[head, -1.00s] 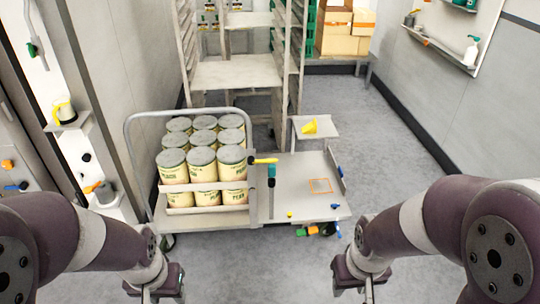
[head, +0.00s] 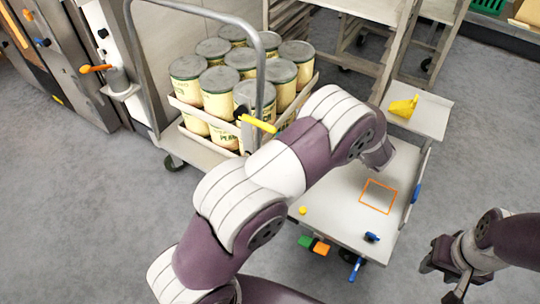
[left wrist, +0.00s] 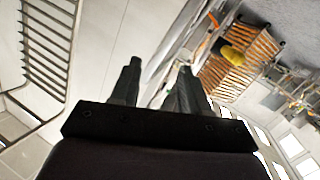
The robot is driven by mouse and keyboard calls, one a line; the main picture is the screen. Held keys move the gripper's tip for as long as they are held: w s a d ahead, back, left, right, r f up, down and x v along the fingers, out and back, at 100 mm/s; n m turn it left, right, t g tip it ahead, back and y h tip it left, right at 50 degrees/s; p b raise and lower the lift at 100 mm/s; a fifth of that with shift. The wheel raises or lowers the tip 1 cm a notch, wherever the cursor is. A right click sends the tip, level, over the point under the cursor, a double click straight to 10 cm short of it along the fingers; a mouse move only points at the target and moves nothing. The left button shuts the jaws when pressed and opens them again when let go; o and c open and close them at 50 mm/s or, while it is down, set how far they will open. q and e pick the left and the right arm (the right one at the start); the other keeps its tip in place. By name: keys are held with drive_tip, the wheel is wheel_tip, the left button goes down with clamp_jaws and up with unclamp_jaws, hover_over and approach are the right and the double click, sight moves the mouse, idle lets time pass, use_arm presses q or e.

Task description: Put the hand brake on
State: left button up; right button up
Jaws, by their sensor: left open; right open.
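My right gripper (head: 447,280) is open and empty, above the floor right of the trolley.
Blue handle (head: 371,237), yellow knob (head: 302,210), and green and orange pedals (head: 313,245) are at the deck's front. A yellow object (head: 402,107) lies on a raised shelf. Racks stand behind. Floor is free at right and front left.

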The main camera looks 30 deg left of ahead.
sight(264, 126)
use_arm(q)
drive_tip(key=s+f+n+g+y+b, duration=0.2)
drive_tip(key=s+f+n+g+y, duration=0.1)
drive_tip(key=s+f+g, duration=0.35)
drive_tip(key=shift+t, duration=0.45)
drive_tip(key=a, duration=0.3)
drive_tip(key=a+b, duration=0.1)
drive_tip(key=a, duration=0.3)
drive_tip(key=a+r, duration=0.1)
drive_tip(key=a, duration=0.3)
drive_tip(key=shift+w+b, duration=0.25)
drive_tip(key=shift+b, duration=0.05)
drive_tip(key=shift+d, duration=0.1)
clamp_jaws()
use_arm(e)
wheel_tip(264, 126, down, 6)
drive_tip(key=shift+s, duration=0.15)
